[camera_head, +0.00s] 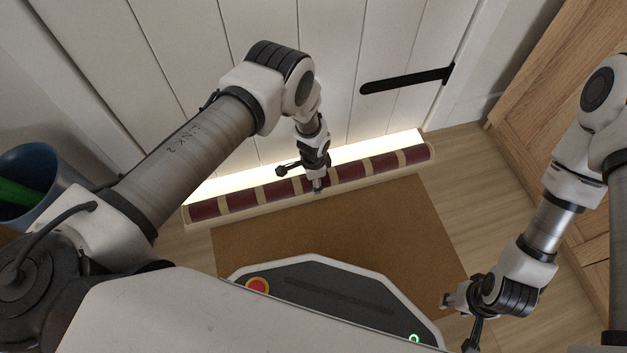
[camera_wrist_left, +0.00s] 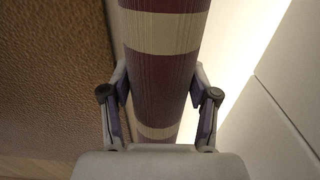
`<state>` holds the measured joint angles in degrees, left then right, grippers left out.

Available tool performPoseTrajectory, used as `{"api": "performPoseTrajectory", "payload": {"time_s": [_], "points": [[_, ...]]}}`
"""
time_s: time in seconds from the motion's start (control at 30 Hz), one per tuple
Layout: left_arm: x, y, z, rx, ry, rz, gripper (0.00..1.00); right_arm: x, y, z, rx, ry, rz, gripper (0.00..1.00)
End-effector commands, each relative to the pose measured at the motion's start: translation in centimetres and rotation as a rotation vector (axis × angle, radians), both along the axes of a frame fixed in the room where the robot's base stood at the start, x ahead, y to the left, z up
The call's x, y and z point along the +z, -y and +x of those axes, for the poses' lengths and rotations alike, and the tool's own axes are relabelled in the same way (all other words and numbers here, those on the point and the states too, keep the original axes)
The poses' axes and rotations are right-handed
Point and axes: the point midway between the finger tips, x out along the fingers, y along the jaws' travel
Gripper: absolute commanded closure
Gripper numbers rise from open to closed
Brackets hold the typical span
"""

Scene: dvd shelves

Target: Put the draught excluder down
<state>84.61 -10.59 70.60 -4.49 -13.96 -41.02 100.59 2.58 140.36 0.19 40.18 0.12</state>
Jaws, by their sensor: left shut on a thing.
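The draught excluder (camera_head: 350,172) is a long roll with dark red and cream bands. In the head view it lies along the foot of the white door, at or just above the floor; I cannot tell whether it touches the floor. My left gripper (camera_head: 317,184) is shut on it near its middle, from above. In the left wrist view the draught excluder (camera_wrist_left: 165,70) runs between the two fingers of the left gripper (camera_wrist_left: 160,105), one on each side. My right gripper (camera_head: 461,318) is low at the right, away from the draught excluder, and its fingers are not clear.
The white plank door (camera_head: 340,60) has a black hinge strap (camera_head: 405,80). Bright light shows under it. A brown mat (camera_head: 390,230) lies in front on the wooden floor. A blue bucket (camera_head: 62,182) stands at the left, and a wooden door or cabinet (camera_head: 540,75) is at the right.

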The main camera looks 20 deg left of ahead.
Motion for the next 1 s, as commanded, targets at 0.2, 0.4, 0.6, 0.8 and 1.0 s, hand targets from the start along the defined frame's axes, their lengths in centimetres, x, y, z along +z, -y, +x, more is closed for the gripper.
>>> {"api": "performPoseTrajectory", "payload": {"time_s": [0.2,0.4,0.6,0.8,1.0], "points": [[-0.2,0.0,0.0,0.0,0.0,0.0,0.15,-0.2,0.0,0.0,0.0,0.0,0.0,0.6],[-0.2,0.0,0.0,-0.001,0.0,0.0,0.15,-0.2,0.0,0.0,0.0,0.0,0.0,0.6],[1.3,0.0,0.0,-0.001,0.0,0.0,0.15,0.9,0.0,-0.1,0.001,-0.001,0.0,0.6],[6.4,0.0,0.0,-0.001,0.001,0.001,0.15,4.0,-0.1,-0.2,0.007,-0.005,0.001,0.6],[10.9,0.0,0.0,-0.002,-0.001,0.001,0.15,6.4,-0.1,-0.3,0.01,-0.007,0.001,0.6]]}}
